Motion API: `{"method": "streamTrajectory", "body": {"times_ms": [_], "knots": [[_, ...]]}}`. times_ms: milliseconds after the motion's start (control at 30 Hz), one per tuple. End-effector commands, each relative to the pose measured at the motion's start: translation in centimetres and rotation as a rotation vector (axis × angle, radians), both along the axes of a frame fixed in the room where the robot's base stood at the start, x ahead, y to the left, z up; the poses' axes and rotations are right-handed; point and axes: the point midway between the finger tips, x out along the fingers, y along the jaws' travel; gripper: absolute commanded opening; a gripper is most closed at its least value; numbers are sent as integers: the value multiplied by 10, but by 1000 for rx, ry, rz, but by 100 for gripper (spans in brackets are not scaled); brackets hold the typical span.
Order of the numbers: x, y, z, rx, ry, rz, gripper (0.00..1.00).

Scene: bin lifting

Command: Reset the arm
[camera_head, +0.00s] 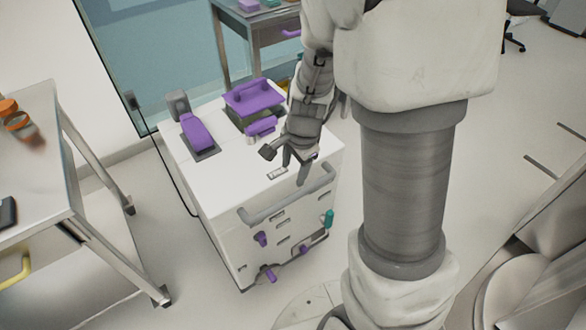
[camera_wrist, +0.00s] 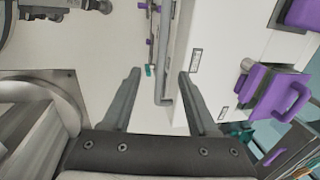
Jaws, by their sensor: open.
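My gripper (camera_head: 294,170) is at the end of my arm, above the front top edge of a white cabinet-like machine (camera_head: 222,190) with purple parts. Its fingers are apart and nothing is between them. In the wrist view my gripper (camera_wrist: 158,95) shows two spread fingers. The machine's grey bar handle (camera_wrist: 166,60) shows between them in that view, but I cannot tell how far off it is. In the head view the handle (camera_head: 262,214) runs along the machine's front top edge, close to my gripper.
A purple-handled lid (camera_head: 250,96) and a purple lever (camera_head: 197,132) stand on the machine's top. A metal-legged table (camera_head: 38,170) with orange rings is at left. Another table (camera_head: 262,20) stands behind. Floor at right (camera_head: 500,150) is mostly clear.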

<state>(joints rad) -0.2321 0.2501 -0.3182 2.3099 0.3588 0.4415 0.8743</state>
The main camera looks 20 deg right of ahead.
Motion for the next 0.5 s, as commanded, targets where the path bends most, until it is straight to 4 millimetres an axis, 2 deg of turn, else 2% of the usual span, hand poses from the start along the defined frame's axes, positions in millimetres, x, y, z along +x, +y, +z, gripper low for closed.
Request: {"method": "streamTrajectory", "body": {"times_ms": [367,500], "knots": [[0,0,0,0,-1,2,59],[-2,3,19,6,-20,53,59]]}}
